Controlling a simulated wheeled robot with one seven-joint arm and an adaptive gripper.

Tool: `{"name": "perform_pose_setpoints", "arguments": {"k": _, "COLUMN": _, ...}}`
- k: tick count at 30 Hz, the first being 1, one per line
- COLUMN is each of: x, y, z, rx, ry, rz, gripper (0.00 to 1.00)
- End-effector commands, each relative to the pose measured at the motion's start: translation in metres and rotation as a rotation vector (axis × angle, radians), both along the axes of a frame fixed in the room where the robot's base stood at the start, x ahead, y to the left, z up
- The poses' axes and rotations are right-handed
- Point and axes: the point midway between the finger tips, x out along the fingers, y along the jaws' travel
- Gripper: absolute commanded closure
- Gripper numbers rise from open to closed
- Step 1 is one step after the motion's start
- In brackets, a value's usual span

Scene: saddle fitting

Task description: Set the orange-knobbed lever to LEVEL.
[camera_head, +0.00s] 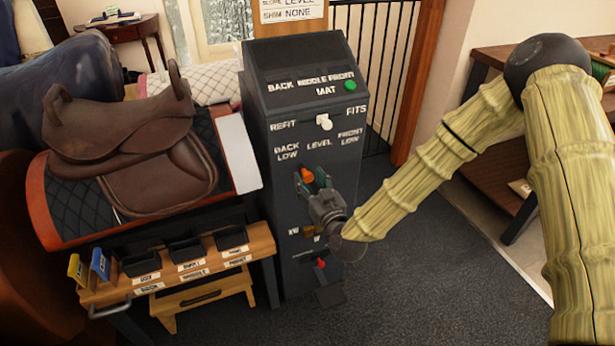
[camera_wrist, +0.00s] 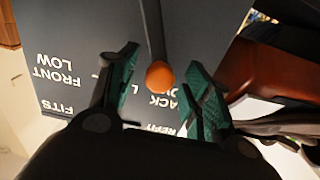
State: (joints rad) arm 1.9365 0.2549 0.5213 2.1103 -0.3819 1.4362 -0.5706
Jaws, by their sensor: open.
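The orange-knobbed lever stands on the front of the dark post; its orange knob (camera_head: 307,174) is below the words BACK LOW and LEVEL. In the wrist view, the knob (camera_wrist: 159,76) is on a thin dark rod (camera_wrist: 152,25), close to the BACK label and away from FRONT LOW. The LEVEL label is largely covered by a finger there, so the exact setting is hard to tell. My gripper (camera_head: 311,180) is at the lever, its green-padded fingers open on either side of the knob. In the wrist view, gaps show between the knob and both fingers (camera_wrist: 162,62).
The post (camera_head: 262,200) also has a white REFIT/FITS knob (camera_head: 324,121), a green MAT knob (camera_head: 350,85) and a low red-tipped lever (camera_head: 320,263). A brown saddle (camera_head: 140,140) is left, above a wooden bench (camera_head: 262,240) with black bins. A sign (camera_head: 291,10) reads LEVEL and NONE.

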Motion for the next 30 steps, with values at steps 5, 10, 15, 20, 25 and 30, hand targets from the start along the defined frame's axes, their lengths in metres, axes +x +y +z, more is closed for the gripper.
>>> {"name": "perform_pose_setpoints", "arguments": {"k": 5, "x": 0.014, "y": 0.006, "z": 0.000, "rx": 0.000, "ry": -0.001, "rz": 0.000, "gripper": 0.51}}
{"name": "perform_pose_setpoints", "arguments": {"k": 10, "x": 0.018, "y": 0.008, "z": 0.000, "rx": 0.000, "ry": 0.000, "rz": 0.000, "gripper": 0.51}}
{"name": "perform_pose_setpoints", "arguments": {"k": 15, "x": 0.018, "y": 0.008, "z": 0.000, "rx": 0.000, "ry": 0.000, "rz": 0.000, "gripper": 0.51}}
{"name": "perform_pose_setpoints", "arguments": {"k": 20, "x": 0.018, "y": 0.008, "z": 0.000, "rx": 0.000, "ry": 0.000, "rz": 0.000, "gripper": 0.71}}
{"name": "perform_pose_setpoints", "arguments": {"k": 25, "x": 0.018, "y": 0.008, "z": 0.000, "rx": 0.000, "ry": 0.000, "rz": 0.000, "gripper": 1.00}}
{"name": "perform_pose_setpoints", "arguments": {"k": 30, "x": 0.018, "y": 0.009, "z": 0.000, "rx": 0.002, "ry": 0.001, "rz": 0.002, "gripper": 1.00}}
